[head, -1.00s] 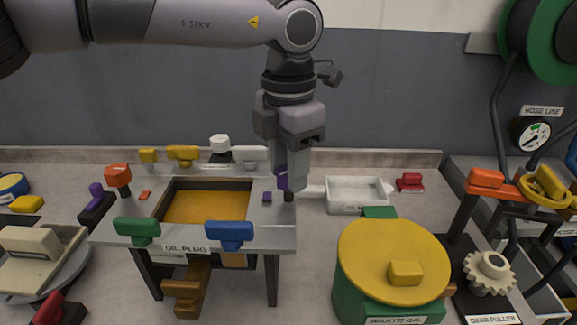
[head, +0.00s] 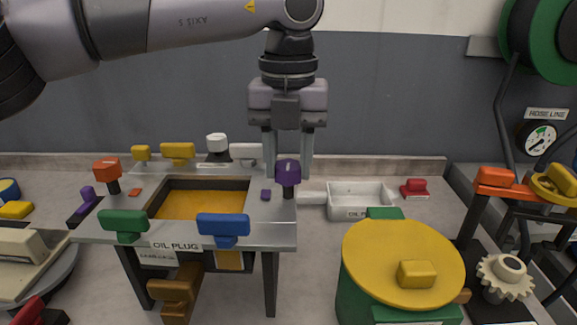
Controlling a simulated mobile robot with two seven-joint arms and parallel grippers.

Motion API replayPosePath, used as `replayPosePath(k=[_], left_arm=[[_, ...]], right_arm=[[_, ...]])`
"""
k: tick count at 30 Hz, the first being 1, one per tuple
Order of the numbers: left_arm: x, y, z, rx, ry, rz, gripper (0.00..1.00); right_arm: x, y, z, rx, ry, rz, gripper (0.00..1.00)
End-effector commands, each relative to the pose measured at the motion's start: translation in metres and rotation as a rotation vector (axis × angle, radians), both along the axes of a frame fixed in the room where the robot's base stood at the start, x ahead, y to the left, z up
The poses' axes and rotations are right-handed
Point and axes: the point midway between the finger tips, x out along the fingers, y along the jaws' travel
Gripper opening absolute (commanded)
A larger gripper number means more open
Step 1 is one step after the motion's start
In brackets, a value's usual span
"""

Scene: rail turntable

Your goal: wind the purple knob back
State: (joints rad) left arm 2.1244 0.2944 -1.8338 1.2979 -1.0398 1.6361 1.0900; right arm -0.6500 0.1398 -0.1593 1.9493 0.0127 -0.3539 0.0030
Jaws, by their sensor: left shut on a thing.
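The purple knob (head: 288,172) stands on a dark stem at the right edge of the grey "OIL PLUG" table (head: 270,229). My left gripper (head: 289,168) points straight down over it, with one finger on each side of the knob. It is shut on the knob, whose front face shows between the fingertips. A small purple square (head: 265,195) marks the table top just left of the knob. My right gripper is out of view.
Green (head: 123,224) and blue (head: 224,228) handles stand on the table's front edge. An orange knob (head: 107,170) stands at its left. A white tray (head: 360,199) and the yellow-lidded waste oil drum (head: 395,250) are to the right.

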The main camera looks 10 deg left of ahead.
Motion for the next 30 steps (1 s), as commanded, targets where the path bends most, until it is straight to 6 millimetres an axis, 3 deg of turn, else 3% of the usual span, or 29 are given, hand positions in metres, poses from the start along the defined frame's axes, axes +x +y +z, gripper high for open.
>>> replayPosePath(k=[21, 30], left_arm=[[0.001, 0.000, 0.000, -0.002, -0.006, 0.683, 0.08], [0.001, 0.000, 0.000, -0.003, -0.006, 0.969, 0.08]], right_arm=[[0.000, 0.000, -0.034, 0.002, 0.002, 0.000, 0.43], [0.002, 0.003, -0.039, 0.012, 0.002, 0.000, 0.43]])
